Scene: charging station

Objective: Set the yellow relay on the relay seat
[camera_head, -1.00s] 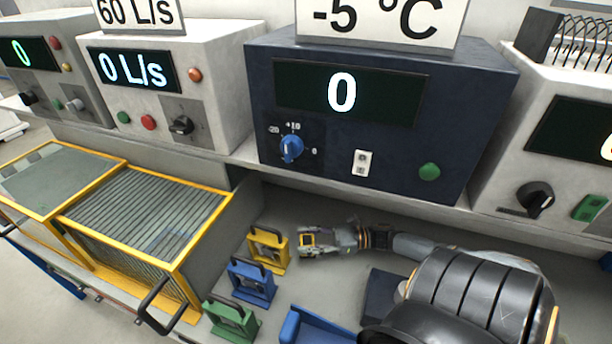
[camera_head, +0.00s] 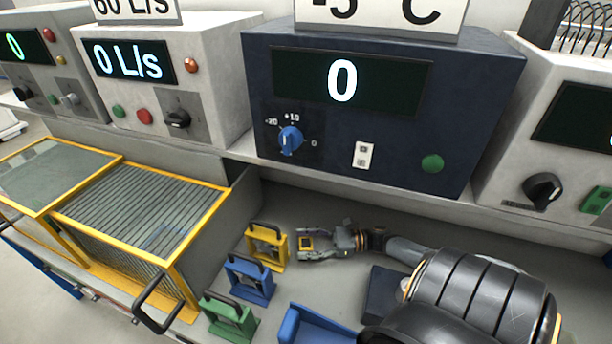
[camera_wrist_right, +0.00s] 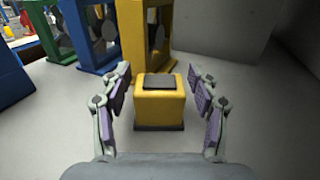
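The yellow relay (camera_wrist_right: 160,105), a small yellow block with a dark top plate and dark base, stands upright on the grey surface in the right wrist view. It also shows as a small yellow patch in the head view (camera_head: 307,243). My right gripper (camera_wrist_right: 160,112) is open, with one finger on each side of the relay and a gap on both sides. In the head view, my right gripper (camera_head: 304,246) reaches in from the right, just beside the yellow frame. I cannot tell which thing is the relay seat. My left gripper is not in view.
A yellow frame (camera_head: 283,252), blue frame (camera_head: 264,290) and green frame (camera_head: 247,322) with dark handles stand in a row left of my right gripper. A blue tray (camera_head: 318,328) lies in front. A dark blue console (camera_head: 470,120) stands behind. Yellow-edged bins (camera_head: 175,272) are at left.

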